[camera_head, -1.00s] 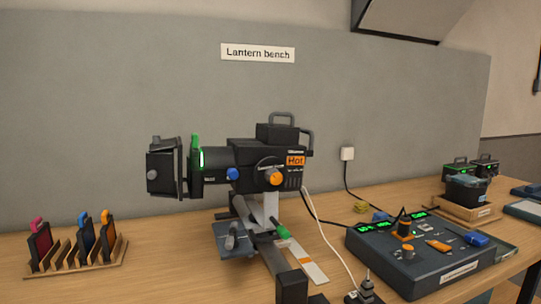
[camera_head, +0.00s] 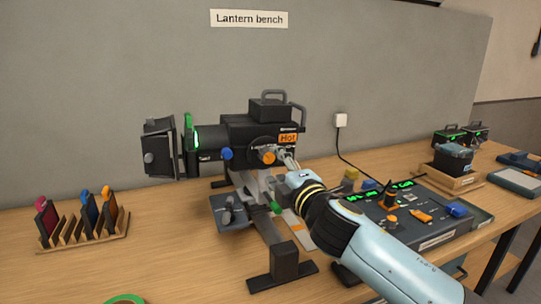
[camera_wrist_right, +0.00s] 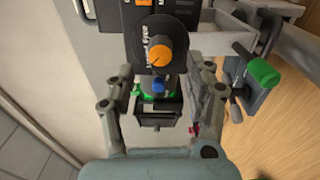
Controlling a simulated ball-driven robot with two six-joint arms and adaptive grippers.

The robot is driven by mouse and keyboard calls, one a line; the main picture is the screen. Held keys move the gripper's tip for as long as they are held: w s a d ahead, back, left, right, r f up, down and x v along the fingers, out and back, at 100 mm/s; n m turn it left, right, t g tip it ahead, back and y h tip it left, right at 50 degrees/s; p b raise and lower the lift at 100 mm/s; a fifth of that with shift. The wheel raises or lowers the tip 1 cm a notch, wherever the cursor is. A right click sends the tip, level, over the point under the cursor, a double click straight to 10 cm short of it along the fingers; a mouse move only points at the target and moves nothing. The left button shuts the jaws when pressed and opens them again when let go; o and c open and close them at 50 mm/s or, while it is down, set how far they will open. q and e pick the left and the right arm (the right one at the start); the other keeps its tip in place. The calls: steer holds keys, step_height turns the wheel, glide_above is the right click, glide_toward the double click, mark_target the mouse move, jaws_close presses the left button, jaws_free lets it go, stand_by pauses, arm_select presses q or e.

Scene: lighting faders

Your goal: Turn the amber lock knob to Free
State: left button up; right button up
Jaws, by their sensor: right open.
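The amber lock knob (camera_head: 268,157) is a round orange knob on a dark round plate on the side of the black lantern (camera_head: 262,133). In the right wrist view the knob (camera_wrist_right: 155,54) shows a pointer line, with lettering on the plate beside it too small to read surely. My right gripper (camera_head: 284,157) is just right of the knob in the head view. In the right wrist view its open fingers (camera_wrist_right: 166,80) stand either side of the knob's line, apart from it and empty. My left gripper is not in view.
A blue knob (camera_head: 227,154) sits left of the amber one. A green-ended handle (camera_wrist_right: 262,72) juts out below the lantern. A control desk (camera_head: 440,222) stands right, partly behind my right arm. A wooden rack (camera_head: 85,240) with coloured-tab frames stands left.

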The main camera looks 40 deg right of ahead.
mark_target(270, 159)
steer(key=shift+x, duration=2.35)
steer(key=shift+c, duration=0.4)
jaws_close()
